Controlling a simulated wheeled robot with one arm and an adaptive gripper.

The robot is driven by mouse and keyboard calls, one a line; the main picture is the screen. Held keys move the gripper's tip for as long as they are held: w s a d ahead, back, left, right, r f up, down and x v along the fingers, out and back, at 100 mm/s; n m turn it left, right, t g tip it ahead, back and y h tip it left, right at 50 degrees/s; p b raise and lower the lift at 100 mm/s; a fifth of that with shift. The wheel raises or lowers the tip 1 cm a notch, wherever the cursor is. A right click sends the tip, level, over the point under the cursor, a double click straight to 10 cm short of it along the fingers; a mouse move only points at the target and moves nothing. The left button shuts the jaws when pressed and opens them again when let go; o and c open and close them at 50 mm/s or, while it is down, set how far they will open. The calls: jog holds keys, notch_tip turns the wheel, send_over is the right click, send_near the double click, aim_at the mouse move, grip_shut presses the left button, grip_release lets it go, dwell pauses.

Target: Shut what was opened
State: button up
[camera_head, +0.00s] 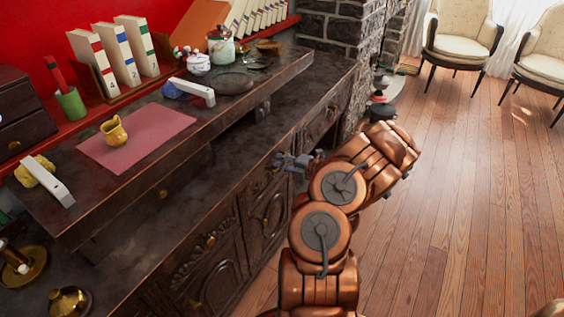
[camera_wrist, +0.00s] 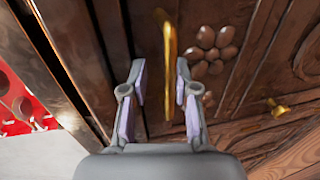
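A dark carved wooden cabinet (camera_head: 215,235) runs along the left in the head view, with drawers and doors on its front. My gripper (camera_head: 293,161) is at the cabinet's front, near the upper drawers. In the wrist view my gripper (camera_wrist: 160,88) is open, with a clear gap between its two fingers. A long brass handle (camera_wrist: 168,65) shows between and beyond the fingertips, nearer the right finger; I cannot tell whether they touch. The handle is in front of a panel with a carved flower (camera_wrist: 208,50). I cannot tell which drawer or door stands open.
A raised shelf above the cabinet holds a pink mat (camera_head: 140,138) with a golden jug (camera_head: 114,130), a white teapot (camera_head: 198,64) and a lidded jar (camera_head: 221,46). A brass knob (camera_wrist: 278,107) shows on the front. Open wooden floor (camera_head: 450,190) lies to the right; chairs stand far back.

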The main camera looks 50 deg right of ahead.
jog(key=shift+s+d+f, duration=0.2)
jog(key=shift+f, duration=0.05)
jog(key=shift+s+d, duration=0.15)
jog(key=shift+s, duration=0.4)
jog(key=v, duration=1.1)
jog(key=shift+r, duration=0.2)
